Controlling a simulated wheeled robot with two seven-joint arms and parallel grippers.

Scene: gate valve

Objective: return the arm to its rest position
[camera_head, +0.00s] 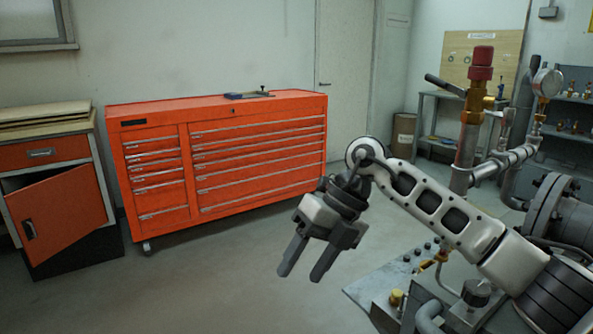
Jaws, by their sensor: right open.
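My right arm comes in from the right edge in the head view and reaches toward the middle of the picture. My right gripper (303,272) hangs at its end with the fingers pointing down and slightly left. Its two dark fingers are apart, with nothing between them. It shows against bare floor, in front of the orange tool chest and left of the metal bench. My left gripper is not in view. No gate valve handwheel can be made out clearly; my arm covers part of the pipework at the right.
An orange tool chest (262,160) stands at the back left, beside a cabinet (62,216) with its door ajar. A metal bench (368,292) with fittings is at lower right. Pipework (467,140) with a red cap and a gauge (547,82) rises there. The left floor is clear.

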